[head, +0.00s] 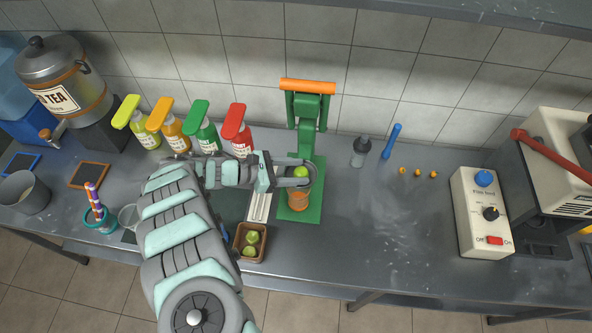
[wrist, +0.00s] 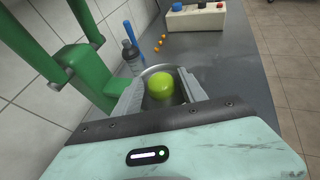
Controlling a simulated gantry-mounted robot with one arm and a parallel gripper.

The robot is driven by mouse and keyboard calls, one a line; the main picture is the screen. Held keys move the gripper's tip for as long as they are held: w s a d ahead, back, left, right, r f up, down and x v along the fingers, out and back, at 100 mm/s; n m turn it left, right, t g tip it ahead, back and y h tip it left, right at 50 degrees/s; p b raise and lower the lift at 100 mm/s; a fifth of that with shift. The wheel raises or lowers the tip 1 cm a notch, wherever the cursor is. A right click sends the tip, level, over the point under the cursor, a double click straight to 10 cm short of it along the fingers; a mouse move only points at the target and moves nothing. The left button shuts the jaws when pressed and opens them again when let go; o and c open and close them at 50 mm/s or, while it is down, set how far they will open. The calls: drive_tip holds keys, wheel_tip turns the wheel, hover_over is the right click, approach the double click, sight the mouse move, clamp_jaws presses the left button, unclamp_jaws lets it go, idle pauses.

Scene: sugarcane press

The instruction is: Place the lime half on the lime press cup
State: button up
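The lime half (head: 301,172) shows as a bright green dome at the green press (head: 307,125), above an orange, ribbed-looking glass (head: 299,199). In the wrist view the lime half (wrist: 160,87) sits between my fingers, green side up, within a grey rounded rim that looks like the press cup (wrist: 159,69). My gripper (head: 297,176) reaches in from the left at cup height. In the wrist view my gripper (wrist: 161,92) is open, with dark gaps on both sides of the lime. The lime's underside and its contact with the cup are hidden.
A brown box (head: 238,250) with limes stands at the front edge. Several sauce bottles (head: 205,133) line the wall at left. The counter (head: 385,225) is clear toward the control box (head: 481,222).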

drive_tip(key=shift+r, duration=0.1)
drive_tip(key=shift+a+r, duration=0.1)
drive_tip(key=shift+r, duration=0.1)
drive_tip(key=b+v, duration=0.1)
drive_tip(key=v, duration=1)
drive_tip(key=shift+s+a, duration=0.2)
drive_tip(key=shift+a, duration=0.2)
drive_tip(key=shift+r, duration=0.15)
